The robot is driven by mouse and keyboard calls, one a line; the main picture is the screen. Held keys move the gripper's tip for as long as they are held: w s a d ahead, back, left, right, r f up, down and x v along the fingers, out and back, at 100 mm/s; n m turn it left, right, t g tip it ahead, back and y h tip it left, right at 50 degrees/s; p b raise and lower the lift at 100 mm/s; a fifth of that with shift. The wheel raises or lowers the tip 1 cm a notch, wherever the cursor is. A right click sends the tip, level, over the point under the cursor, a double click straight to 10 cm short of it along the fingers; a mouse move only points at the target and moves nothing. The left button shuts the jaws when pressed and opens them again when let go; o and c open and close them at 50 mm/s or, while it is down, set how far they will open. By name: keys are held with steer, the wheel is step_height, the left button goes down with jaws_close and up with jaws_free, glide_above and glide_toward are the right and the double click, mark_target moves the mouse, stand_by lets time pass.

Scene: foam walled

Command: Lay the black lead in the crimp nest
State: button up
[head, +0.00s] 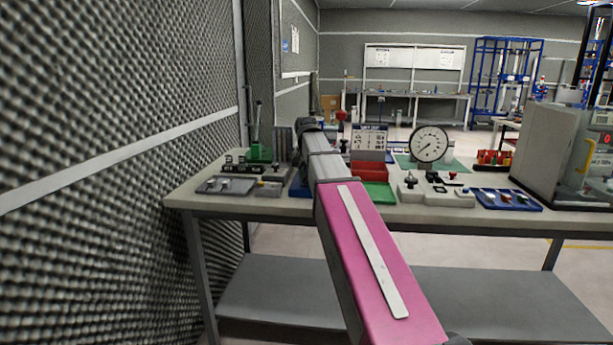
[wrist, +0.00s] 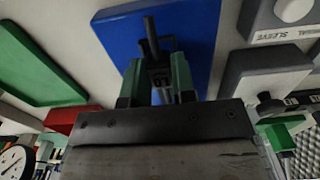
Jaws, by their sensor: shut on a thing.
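In the wrist view, my gripper (wrist: 157,78) has two green fingers closed on a thin dark piece, which looks like the black lead (wrist: 150,38). Its end sticks out past the fingertips, over a blue tray (wrist: 205,30). I cannot tell whether the lead touches the tray. In the head view, my arm hides the gripper and the lead. I cannot pick out the crimp nest for certain; a green-based lever press (head: 259,152) stands at the bench's left back, and its green part seems to show at the right of the wrist view (wrist: 280,132).
Grey blocks (wrist: 262,75), one area labelled SLEEVE, lie right of the blue tray in the wrist view. A green tray (wrist: 40,65) lies left. On the bench (head: 190,198) stand a grey tray (head: 225,186), a dial gauge (head: 429,145) and red bins (head: 368,171). A padded wall (head: 100,130) borders the left.

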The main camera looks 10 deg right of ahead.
steer(key=shift+f, duration=0.5)
steer(key=o, duration=1)
step_height(320, 180, up, 11)
steer(key=shift+f, duration=0.1)
